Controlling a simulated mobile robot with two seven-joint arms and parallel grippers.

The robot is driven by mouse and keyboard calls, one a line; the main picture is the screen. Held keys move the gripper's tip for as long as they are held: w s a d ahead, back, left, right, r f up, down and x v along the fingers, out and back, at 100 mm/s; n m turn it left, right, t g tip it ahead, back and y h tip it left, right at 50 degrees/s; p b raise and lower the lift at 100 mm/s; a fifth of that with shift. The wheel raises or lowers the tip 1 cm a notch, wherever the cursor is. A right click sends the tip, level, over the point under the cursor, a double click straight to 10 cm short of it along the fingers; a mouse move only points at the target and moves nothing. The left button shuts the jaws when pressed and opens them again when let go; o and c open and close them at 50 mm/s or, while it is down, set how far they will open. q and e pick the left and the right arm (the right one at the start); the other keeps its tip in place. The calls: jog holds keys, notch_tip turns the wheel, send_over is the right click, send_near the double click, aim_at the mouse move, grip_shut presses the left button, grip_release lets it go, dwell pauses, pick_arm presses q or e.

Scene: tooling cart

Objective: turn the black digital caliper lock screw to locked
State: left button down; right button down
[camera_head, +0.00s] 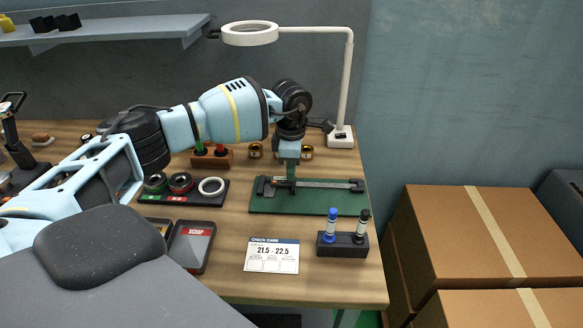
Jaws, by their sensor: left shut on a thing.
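The black digital caliper (325,184) lies lengthwise on a green mat (308,206), its jaw end to the left. My left gripper (290,184) reaches down from above onto the left half of the caliper. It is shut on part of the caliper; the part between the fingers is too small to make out. The lock screw and its position cannot be told, as the gripper covers that area. My right gripper is not in view.
A pen holder (343,245) with two markers stands in front of the mat. A check card (271,255) and a scrap tray (191,246) lie front left. A ring tray (184,197) is left of the mat. A white ring lamp (250,34) stands behind. Cardboard boxes (465,235) are at right.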

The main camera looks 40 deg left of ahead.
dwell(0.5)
pick_arm(q)
jog(key=c, duration=1.3)
grip_release()
jog(key=shift+c, duration=0.2)
jog(key=shift+r, duration=3.95)
jog(key=shift+f, duration=0.1)
